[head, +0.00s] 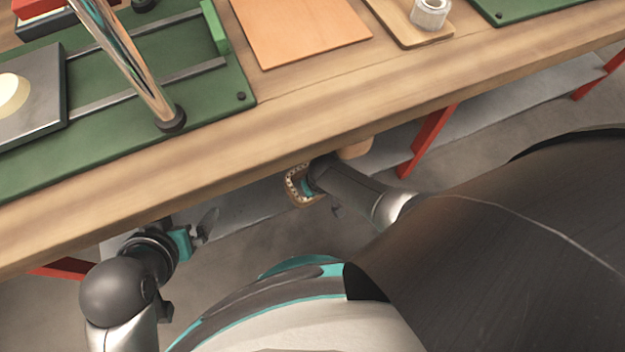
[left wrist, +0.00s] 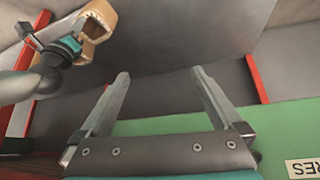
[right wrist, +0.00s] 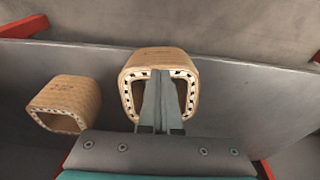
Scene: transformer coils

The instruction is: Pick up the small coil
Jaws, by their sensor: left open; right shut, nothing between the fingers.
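Two wooden coils with pale hollow frames and dotted rims lie near my right gripper. In the right wrist view a coil (right wrist: 175,60) stands in the middle, opening facing me, and another coil (right wrist: 65,100) lies to the left. The left one looks smaller; distance may add to this. My right gripper (right wrist: 158,78) is shut and empty, its fingers in front of the middle coil's opening. In the head view one coil (head: 291,184) shows at the right gripper's tip, another coil (head: 356,148) beyond. My left gripper (left wrist: 160,74) is open and empty, apart from both coils.
The wooden table (head: 330,115) runs across above the grippers, its front edge close over them. On it are a green fixture (head: 225,75), an orange board (head: 300,30) and a white roll (head: 430,12). Red legs (head: 427,140) and a grey shelf (head: 500,105) lie below.

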